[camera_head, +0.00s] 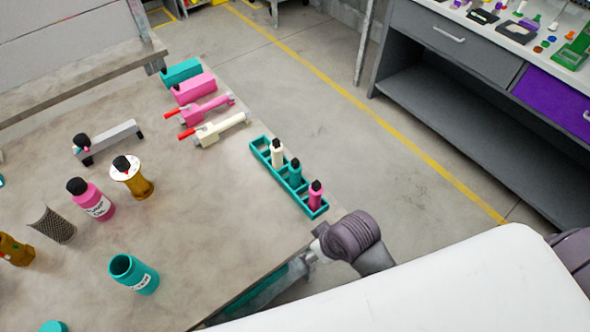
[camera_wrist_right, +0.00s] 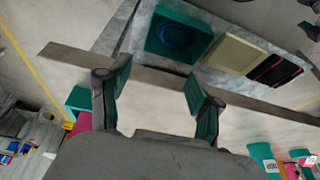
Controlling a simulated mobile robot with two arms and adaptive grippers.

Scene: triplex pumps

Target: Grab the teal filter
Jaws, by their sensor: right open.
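Several teal things stand on the grey table (camera_head: 215,225) in the head view, and I cannot tell for sure which is the filter. A teal black-capped bottle (camera_head: 295,174) stands in a teal rack (camera_head: 267,157) between a cream bottle (camera_head: 277,153) and a pink one (camera_head: 315,196). A teal open-topped cup (camera_head: 134,275) with a white label stands nearer the front. A teal block (camera_head: 181,73) lies at the far edge. My right gripper (camera_wrist_right: 157,78) is open, with nothing between its fingers in the right wrist view. My left gripper is not in view.
Pink and cream tools (camera_head: 205,109), a labelled pink bottle (camera_head: 92,200), a mesh cup (camera_head: 54,226) and an amber part (camera_head: 134,180) stand on the table. Floor (camera_head: 330,120) separates it from a grey workbench (camera_head: 470,85). The table's middle is mostly clear.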

